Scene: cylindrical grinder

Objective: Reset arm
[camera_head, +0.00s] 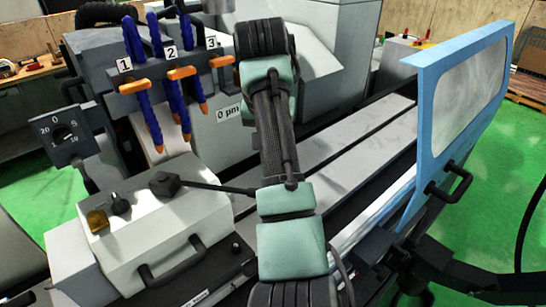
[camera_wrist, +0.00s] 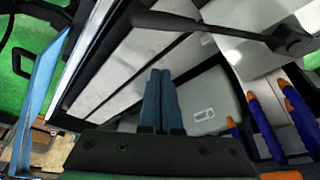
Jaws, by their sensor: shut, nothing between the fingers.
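My gripper (camera_wrist: 160,100) shows in the wrist view with its two blue-grey fingers side by side and touching, nothing between them. It is over the grinder, with the pale machine bed strips (camera_wrist: 140,60) and a light grey housing (camera_wrist: 205,100) beyond the fingertips. In the head view my arm rises through the middle of the picture, in front of the grinder bed (camera_head: 345,150). My gripper cannot be made out there; the arm appears to hide it.
Blue coolant hoses with orange tips (camera_head: 145,100) hang at the upper left. A black lever (camera_head: 200,186) reaches from the control box (camera_head: 150,225) toward my arm. A blue-framed window door (camera_head: 455,110) stands at the right. Green floor (camera_head: 490,200) is open beyond it.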

